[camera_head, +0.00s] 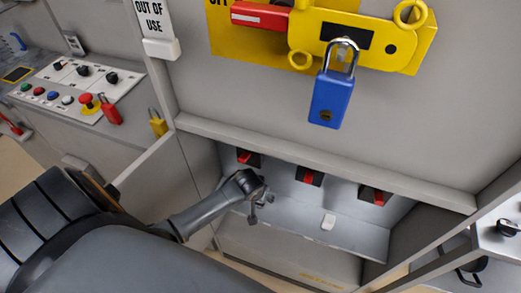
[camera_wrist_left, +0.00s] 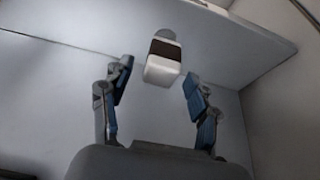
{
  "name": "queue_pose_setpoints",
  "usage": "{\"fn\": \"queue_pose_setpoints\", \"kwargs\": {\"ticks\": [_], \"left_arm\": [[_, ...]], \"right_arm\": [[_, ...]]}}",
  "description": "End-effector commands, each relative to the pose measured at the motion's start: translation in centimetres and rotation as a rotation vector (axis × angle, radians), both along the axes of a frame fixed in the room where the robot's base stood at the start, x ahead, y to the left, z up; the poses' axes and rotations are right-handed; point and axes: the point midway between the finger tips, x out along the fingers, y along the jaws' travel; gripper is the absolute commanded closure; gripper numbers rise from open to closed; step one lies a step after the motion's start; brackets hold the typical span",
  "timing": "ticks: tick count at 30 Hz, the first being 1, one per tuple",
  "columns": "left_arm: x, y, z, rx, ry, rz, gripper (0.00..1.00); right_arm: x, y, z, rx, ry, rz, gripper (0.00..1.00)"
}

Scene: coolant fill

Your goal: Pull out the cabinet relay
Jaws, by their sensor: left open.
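The cabinet relay (camera_head: 328,221) is a small white block on the grey panel inside the open cabinet bay. In the left wrist view the relay (camera_wrist_left: 163,60) shows a white body with a dark brown band, and it lies ahead between my two fingers. My left gripper (camera_head: 261,207) reaches into the bay and is to the left of the relay in the head view. In the left wrist view the gripper (camera_wrist_left: 157,72) is open, with a finger on each side and no visible contact. My right gripper is not in view.
Several red-and-black switches (camera_head: 310,177) line the top of the bay, below a ledge (camera_head: 330,165). A blue padlock (camera_head: 329,98) hangs from a yellow lockout plate (camera_head: 430,45) above. A control panel (camera_head: 75,82) with a red padlock (camera_head: 110,112) is at left.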

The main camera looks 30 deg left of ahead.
Motion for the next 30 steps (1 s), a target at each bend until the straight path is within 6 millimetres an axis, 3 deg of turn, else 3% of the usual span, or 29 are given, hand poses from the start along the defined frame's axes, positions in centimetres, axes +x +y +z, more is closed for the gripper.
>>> {"fn": "queue_pose_setpoints", "kwargs": {"ticks": [6,15,17,24,25,26,28,30], "left_arm": [[0.7,0.2,-1.7,0.000,-0.001,0.001,0.40],[0.8,0.2,-1.9,-0.001,-0.001,0.000,0.40],[0.8,0.2,-1.9,-0.001,-0.001,0.000,0.48],[0.8,0.2,-1.9,-0.001,-0.001,0.000,0.97],[0.8,0.2,-1.9,-0.001,-0.001,0.000,0.98],[0.8,0.2,-1.9,0.000,-0.001,0.000,0.71],[0.8,0.2,-1.9,0.000,-0.001,0.000,0.85],[0.8,0.2,-1.9,0.000,-0.001,0.000,0.87]], "right_arm": [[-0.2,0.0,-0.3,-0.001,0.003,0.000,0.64],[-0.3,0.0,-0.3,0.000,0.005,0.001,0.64],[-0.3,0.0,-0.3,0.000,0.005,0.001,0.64],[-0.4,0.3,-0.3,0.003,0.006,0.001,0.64],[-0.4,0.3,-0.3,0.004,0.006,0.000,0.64],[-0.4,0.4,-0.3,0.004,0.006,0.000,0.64],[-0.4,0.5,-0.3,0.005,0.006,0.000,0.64],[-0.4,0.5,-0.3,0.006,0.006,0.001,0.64]]}}
